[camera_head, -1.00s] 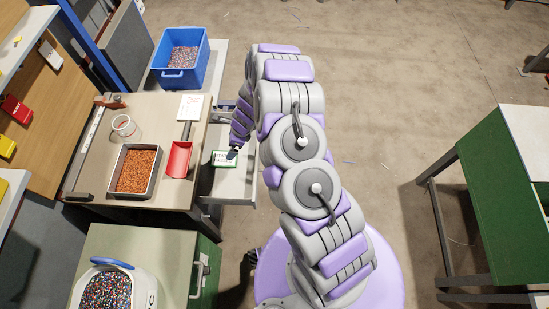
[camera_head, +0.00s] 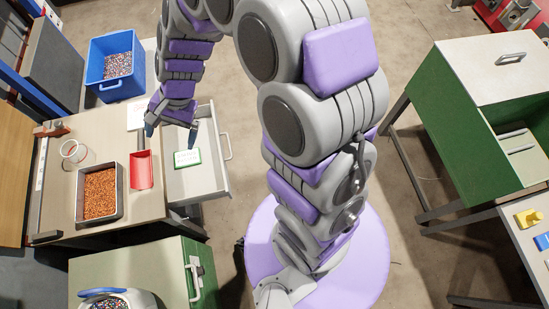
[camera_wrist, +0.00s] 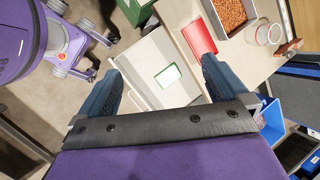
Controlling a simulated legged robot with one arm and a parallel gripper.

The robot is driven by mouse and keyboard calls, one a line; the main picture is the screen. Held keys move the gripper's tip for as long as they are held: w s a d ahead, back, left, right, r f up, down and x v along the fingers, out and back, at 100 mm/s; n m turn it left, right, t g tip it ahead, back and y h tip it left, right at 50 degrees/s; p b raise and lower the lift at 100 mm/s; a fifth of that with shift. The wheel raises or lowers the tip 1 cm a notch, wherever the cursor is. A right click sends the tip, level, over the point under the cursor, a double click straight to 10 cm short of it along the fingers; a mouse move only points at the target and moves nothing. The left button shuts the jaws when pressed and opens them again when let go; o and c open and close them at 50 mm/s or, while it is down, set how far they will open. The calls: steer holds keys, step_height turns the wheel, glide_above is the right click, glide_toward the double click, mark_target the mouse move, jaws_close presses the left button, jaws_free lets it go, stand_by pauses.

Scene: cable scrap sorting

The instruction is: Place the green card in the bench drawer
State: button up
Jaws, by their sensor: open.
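The green card (camera_head: 187,158), white-faced with a green border, lies flat inside the open bench drawer (camera_head: 208,178), near the side towards the bench. The drawer is pulled out from the bench's right side. My gripper (camera_head: 171,134) is open and empty, above and behind the card in the head view. In the wrist view the card (camera_wrist: 168,76) lies in the drawer (camera_wrist: 143,58), beyond and between the two spread fingers (camera_wrist: 160,85), apart from both.
On the bench (camera_head: 61,206) are a red scoop (camera_head: 141,170), a tray of copper granules (camera_head: 100,193), a clear jar (camera_head: 73,152) and a white sheet (camera_head: 136,115). A blue bin (camera_head: 112,91) stands behind. Green cabinets stand in front and at right. Floor beyond the drawer is clear.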

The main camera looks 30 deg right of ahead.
steer(key=s+d+r+n+h, duration=0.1)
steer(key=s+d+r+n, duration=0.1)
steer(key=s+d, duration=0.3)
steer(key=s+d+r+n+h, duration=0.2)
steer(key=s+d+r+n, duration=0.1)
steer(key=s, duration=0.8)
steer(key=s+d+r+n+g+h, duration=0.1)
steer(key=s+d+r+n+h, duration=0.1)
steer(key=s+d+r, duration=0.3)
steer(key=s+d+n, duration=0.1)
steer(key=s+d, duration=0.1)
steer(key=s, duration=0.1)
steer(key=shift+s, duration=0.35)
steer(key=shift+f, duration=0.1)
